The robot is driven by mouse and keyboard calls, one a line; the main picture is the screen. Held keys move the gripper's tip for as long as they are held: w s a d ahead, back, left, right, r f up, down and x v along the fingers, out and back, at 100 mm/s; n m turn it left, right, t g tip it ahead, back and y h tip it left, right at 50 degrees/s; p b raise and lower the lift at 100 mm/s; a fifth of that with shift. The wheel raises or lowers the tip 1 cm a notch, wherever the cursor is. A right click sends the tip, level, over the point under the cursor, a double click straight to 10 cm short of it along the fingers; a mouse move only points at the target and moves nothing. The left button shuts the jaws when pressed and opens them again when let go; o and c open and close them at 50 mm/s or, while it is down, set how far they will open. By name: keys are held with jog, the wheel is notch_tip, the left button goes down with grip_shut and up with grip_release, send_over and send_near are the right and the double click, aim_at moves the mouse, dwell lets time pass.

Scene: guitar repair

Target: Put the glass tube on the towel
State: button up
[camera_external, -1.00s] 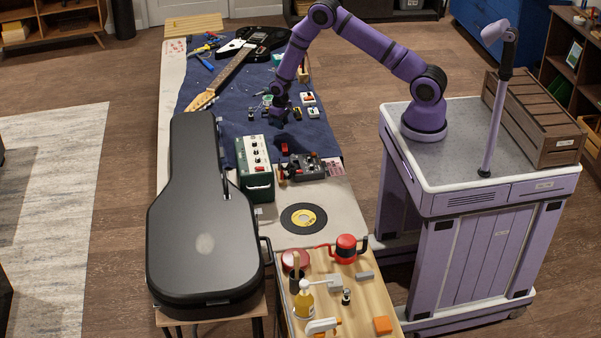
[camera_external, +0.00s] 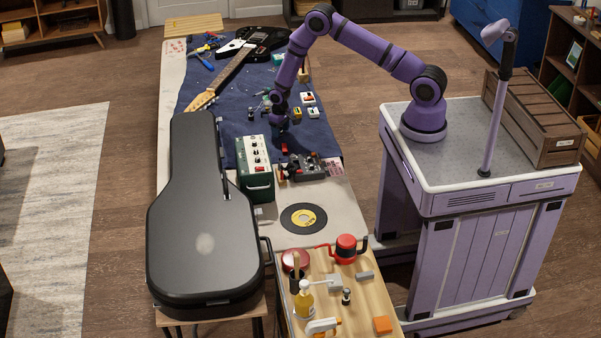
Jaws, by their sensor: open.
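A dark blue cloth (camera_external: 224,129), the only towel-like thing in view, lies across the far part of the long workbench. My gripper (camera_external: 276,122) is open and low over the cloth's right half, behind the green amplifier box. Several small objects lie close to its left, around a dark and pale cluster (camera_external: 258,109). I cannot make out the glass tube among them. It is too small to tell at this distance, or hidden by my gripper. Whether the fingers touch anything does not show.
A guitar (camera_external: 236,68) and hand tools (camera_external: 203,60) lie on the cloth's far part. The green amplifier box (camera_external: 254,160), a dark pedal device (camera_external: 305,167) and small pedals (camera_external: 313,112) are near my gripper. A black guitar case (camera_external: 200,240) and a record (camera_external: 303,218) are nearer the camera.

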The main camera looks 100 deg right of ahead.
notch_tip(320, 180, up, 12)
jog(key=shift+f, duration=0.1)
jog(key=s+a+r+n+t, duration=0.1)
jog(key=s+a+r, duration=0.1)
jog(key=a+r, duration=0.6)
jog(key=s+a+r+n+t, duration=0.15)
jog(key=a+r, duration=0.35)
jog(key=r, duration=0.8)
jog(key=s+a+r+n, duration=0.1)
jog(key=a+r+n, duration=0.1)
jog(key=a+r, duration=0.6)
jog(key=s+a+r+n+t, duration=0.1)
jog(key=s+a+r+n, duration=0.1)
jog(key=s+a+r, duration=0.7)
jog(key=s+a+r+n+t, duration=0.1)
jog(key=s+a+r, duration=0.1)
jog(key=s, duration=0.6)
jog(key=s+a+r+n, duration=0.1)
jog(key=s+a, duration=0.1)
jog(key=s, duration=0.7)
jog(key=shift+s+a+r+t, duration=0.2)
jog(key=shift+a+r+t, duration=0.1)
jog(key=shift+r+t, duration=0.05)
